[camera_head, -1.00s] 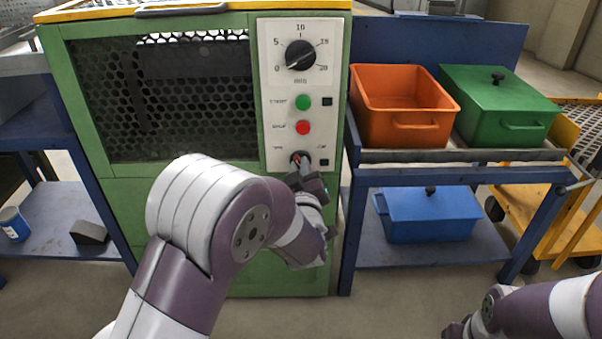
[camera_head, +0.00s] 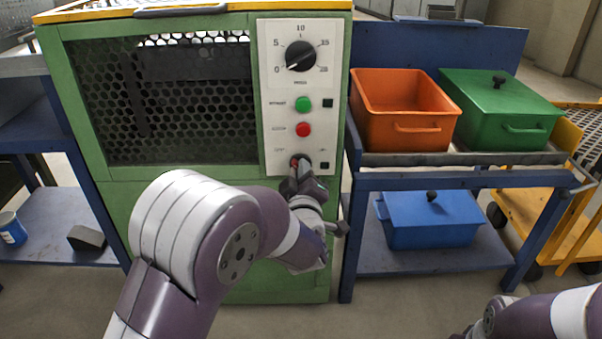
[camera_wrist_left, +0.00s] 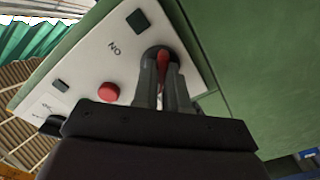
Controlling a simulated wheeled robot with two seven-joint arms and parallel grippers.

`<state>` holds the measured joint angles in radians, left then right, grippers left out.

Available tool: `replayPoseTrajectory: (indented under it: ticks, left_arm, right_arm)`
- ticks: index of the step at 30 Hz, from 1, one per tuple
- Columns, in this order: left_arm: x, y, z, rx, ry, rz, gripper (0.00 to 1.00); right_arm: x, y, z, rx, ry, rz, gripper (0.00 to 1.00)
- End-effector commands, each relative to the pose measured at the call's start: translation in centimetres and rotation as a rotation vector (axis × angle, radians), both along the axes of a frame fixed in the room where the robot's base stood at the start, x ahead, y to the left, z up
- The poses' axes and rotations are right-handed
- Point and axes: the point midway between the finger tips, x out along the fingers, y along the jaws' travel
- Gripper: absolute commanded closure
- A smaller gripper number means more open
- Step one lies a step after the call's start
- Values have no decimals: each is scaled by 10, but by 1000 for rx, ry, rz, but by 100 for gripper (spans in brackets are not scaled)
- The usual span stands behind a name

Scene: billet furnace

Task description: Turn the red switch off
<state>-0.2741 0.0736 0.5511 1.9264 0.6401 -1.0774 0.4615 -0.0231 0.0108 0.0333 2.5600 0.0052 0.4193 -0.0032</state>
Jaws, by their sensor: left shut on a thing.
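The red switch (camera_wrist_left: 163,62) is a red lever at the bottom of the white control panel (camera_head: 267,60) on the green furnace cabinet. My left gripper (camera_head: 299,171) is at the switch, with its fingers shut on the red lever. In the left wrist view the lever shows between the two fingertips (camera_wrist_left: 160,78), and "ON" is printed on the panel to its left. The fingers hide most of the switch in the head view. My right arm (camera_head: 530,315) shows at the lower right; its fingers are not clearly visible.
Above the switch are a red button (camera_head: 303,129), a green button (camera_head: 303,104) and a black dial (camera_head: 300,56). To the right, a blue cart (camera_head: 420,177) holds an orange bin (camera_head: 400,125) and a green lidded box (camera_head: 500,110), with a blue box (camera_head: 430,220) below.

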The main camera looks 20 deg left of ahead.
Motion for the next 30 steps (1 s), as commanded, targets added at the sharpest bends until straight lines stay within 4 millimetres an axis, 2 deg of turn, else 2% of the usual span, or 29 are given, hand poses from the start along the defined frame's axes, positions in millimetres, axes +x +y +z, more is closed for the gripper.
replayPoseTrajectory:
  ticks: [4,5,6,7,15,19,23,30]
  left_arm:
    - [0,0,0,-2,-1,1,100]
    - [0,0,0,-2,-1,1,81]
    - [0,0,0,-2,-1,1,68]
    - [0,0,0,-2,-1,1,62]
    - [0,0,0,0,0,0,62]
    - [-10,-4,3,0,1,-1,62]
    - [-38,-12,7,0,2,-4,62]
    - [-98,-29,5,2,2,-4,62]
  right_arm:
    - [0,0,0,0,0,0,100]
    - [0,0,0,0,0,0,100]
    - [0,0,0,0,0,0,100]
    - [0,0,0,0,0,0,100]
    - [0,0,1,0,0,0,100]
    - [0,0,8,0,0,0,100]
    - [0,0,24,0,0,0,100]
    - [0,0,48,0,0,0,100]
